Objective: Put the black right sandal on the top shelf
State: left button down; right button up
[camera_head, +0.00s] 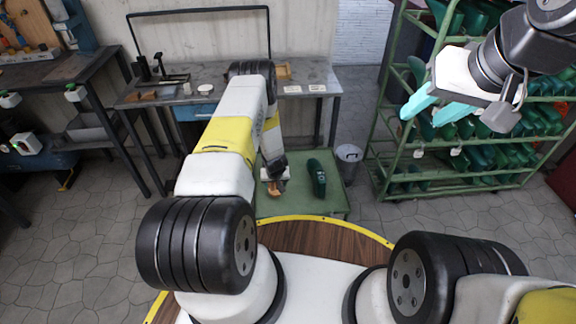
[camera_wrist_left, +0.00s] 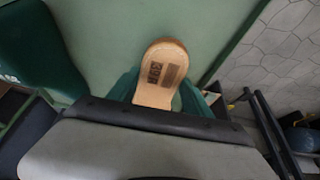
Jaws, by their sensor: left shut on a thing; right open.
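My left gripper (camera_head: 273,176) points down over a low green table (camera_head: 325,208). In the left wrist view its green fingers (camera_wrist_left: 158,97) are shut on a sandal with a tan sole (camera_wrist_left: 160,68). The printed sole faces the camera; the upper and any black strap are hidden. In the head view only a small brown part of the sandal (camera_head: 276,188) shows. My right gripper (camera_head: 435,106), with teal fingers, is open and empty in front of the green shelf rack (camera_head: 424,22) at the right, whose top shelf is partly hidden by my right arm.
A dark green shoe last (camera_head: 318,178) lies on the low table, right of my left gripper; it also shows in the left wrist view (camera_wrist_left: 35,45). A grey bin (camera_head: 348,160) stands between table and rack. The rack holds many green lasts. A workbench (camera_head: 225,92) stands behind.

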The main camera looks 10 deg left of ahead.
pick_arm(q)
jog(key=shift+w+d, duration=0.1)
jog(key=shift+d, duration=0.45)
jog(key=shift+w+d+f, duration=0.1)
jog(key=shift+d+f, duration=0.15)
jog(key=shift+f, duration=0.7)
jog(key=shift+d+f, duration=0.25)
jog(key=shift+f, duration=0.65)
jog(key=shift+f, duration=0.1)
jog(key=shift+c, duration=2.2)
grip_release()
